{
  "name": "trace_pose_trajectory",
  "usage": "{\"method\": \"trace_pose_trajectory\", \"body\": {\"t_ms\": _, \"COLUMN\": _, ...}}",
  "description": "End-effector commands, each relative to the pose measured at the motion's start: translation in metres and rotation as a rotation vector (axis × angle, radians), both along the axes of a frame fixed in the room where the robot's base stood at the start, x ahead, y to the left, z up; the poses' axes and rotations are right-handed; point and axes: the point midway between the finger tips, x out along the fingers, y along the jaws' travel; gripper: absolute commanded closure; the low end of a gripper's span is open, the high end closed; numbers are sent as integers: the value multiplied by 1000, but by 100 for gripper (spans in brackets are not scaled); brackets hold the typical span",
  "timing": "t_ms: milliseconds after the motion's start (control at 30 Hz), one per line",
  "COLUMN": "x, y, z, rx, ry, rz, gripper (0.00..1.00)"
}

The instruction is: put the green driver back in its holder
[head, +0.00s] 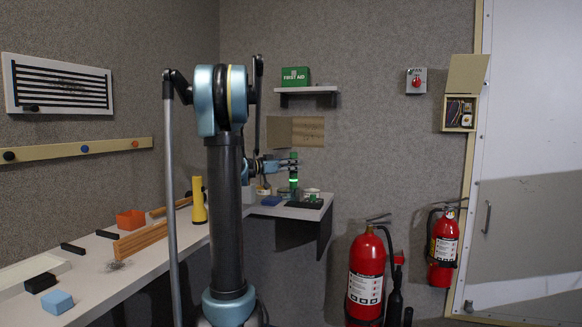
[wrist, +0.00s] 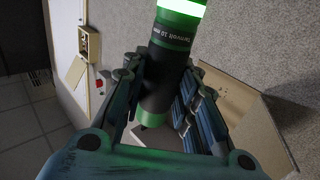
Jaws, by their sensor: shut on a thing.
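The green driver (head: 293,172) is upright over the far end of the bench, with a bright green band around it. In the wrist view the driver (wrist: 168,62) is a dark cylinder with a glowing green band and small white lettering. My gripper (head: 289,166) is shut on its dark body, with a finger on each side in the wrist view (wrist: 158,92). I cannot tell whether the driver's lower end touches anything. A low dark piece (head: 303,205) lies on the bench below it; I cannot tell whether this is the holder.
A blue block (head: 271,201), a white box (head: 249,194) and a pale cup (head: 312,191) crowd the bench end. A yellow torch (head: 198,200) stands nearer. A wall shelf (head: 307,90) holds a first-aid box (head: 295,76).

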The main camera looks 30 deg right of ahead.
Motion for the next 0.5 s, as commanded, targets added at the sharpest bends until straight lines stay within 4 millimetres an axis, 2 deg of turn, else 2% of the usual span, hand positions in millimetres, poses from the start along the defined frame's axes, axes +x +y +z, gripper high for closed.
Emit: {"method": "trace_pose_trajectory", "body": {"t_ms": 500, "x": 0, "y": 0, "z": -15, "rx": 0, "ry": 0, "rz": 0, "gripper": 100}}
